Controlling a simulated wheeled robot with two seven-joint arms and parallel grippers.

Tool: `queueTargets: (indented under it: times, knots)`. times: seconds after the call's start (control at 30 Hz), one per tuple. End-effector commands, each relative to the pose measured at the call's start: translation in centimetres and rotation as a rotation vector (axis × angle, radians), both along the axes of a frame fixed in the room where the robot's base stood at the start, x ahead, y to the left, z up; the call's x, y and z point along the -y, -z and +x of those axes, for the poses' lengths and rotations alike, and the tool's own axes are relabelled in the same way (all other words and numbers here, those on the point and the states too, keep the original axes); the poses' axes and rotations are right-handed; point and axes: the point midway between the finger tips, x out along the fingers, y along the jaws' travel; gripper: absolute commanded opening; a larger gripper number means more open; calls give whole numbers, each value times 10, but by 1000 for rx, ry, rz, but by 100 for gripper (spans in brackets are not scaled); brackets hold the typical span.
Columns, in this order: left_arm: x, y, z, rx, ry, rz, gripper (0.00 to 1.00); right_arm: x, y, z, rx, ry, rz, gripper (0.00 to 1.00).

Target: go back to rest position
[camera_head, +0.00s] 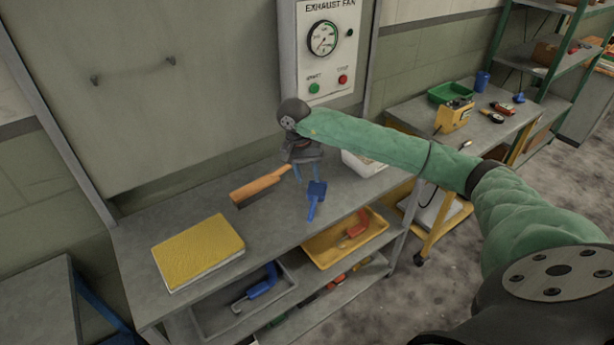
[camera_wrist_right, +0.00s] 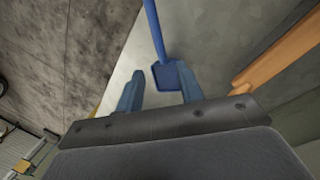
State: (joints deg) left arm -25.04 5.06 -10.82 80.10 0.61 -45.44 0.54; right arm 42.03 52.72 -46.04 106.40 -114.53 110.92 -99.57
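My right arm reaches in from the right in the head view. Its right gripper (camera_head: 306,178) hangs above the grey workbench (camera_head: 270,228), fingers pointing down. In the right wrist view the two blue fingers of the gripper (camera_wrist_right: 160,88) are apart with nothing held between them. A blue scoop (camera_head: 316,196) with a thin handle lies on the bench just below the fingers; the scoop (camera_wrist_right: 175,76) shows beyond the fingertips in the wrist view. My left gripper is not in view.
A brush (camera_head: 258,188) with an orange wooden handle lies left of the gripper. A yellow-topped pad (camera_head: 198,252) lies at the bench's left. A white bin (camera_head: 362,167) stands behind my forearm. An exhaust fan panel (camera_head: 325,75) is on the wall. A yellow tray (camera_head: 325,262) sits below.

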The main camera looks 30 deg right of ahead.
Motion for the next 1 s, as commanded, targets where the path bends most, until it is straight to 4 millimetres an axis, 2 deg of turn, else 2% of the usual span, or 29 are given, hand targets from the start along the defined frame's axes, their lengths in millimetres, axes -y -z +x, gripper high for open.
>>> queueTargets:
  times: [0.2,0.73,0.87,0.97,1.0]
  knots:
    - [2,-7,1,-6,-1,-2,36,-1,-6,1,0,0,0,37]
    - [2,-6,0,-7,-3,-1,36,-4,-5,0,2,1,10,37]
    - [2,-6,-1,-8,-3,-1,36,-34,8,-3,20,15,107,37]
    - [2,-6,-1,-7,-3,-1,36,-82,24,-11,36,52,265,37]
    - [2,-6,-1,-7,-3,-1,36,-106,28,-16,42,75,346,37]
